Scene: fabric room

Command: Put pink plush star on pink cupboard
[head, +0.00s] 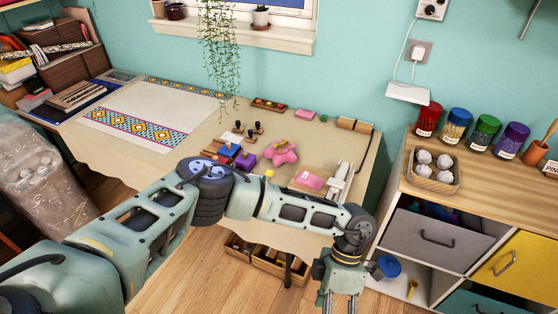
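The pink plush star (284,153) lies on the cream-topped work table, near its right half. My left arm reaches across the picture in front of the table. My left gripper (340,302) hangs at the bottom, below and right of the star and well apart from it. Its two fingers point down with a gap between them, and nothing shows in the gap; the tips are at the picture's lower edge. My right gripper is not in view. No pink cupboard shows; the wooden cabinet (490,195) at the right has grey, yellow and teal drawers.
Sewing items, including a pink block (310,181) and dark-topped spools (250,131), surround the star. Colored jars (455,126) and a tray of white balls (433,184) stand on the cabinet. Wooden crates (265,262) sit under the table. Patterned cloth (150,112) covers the table's left.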

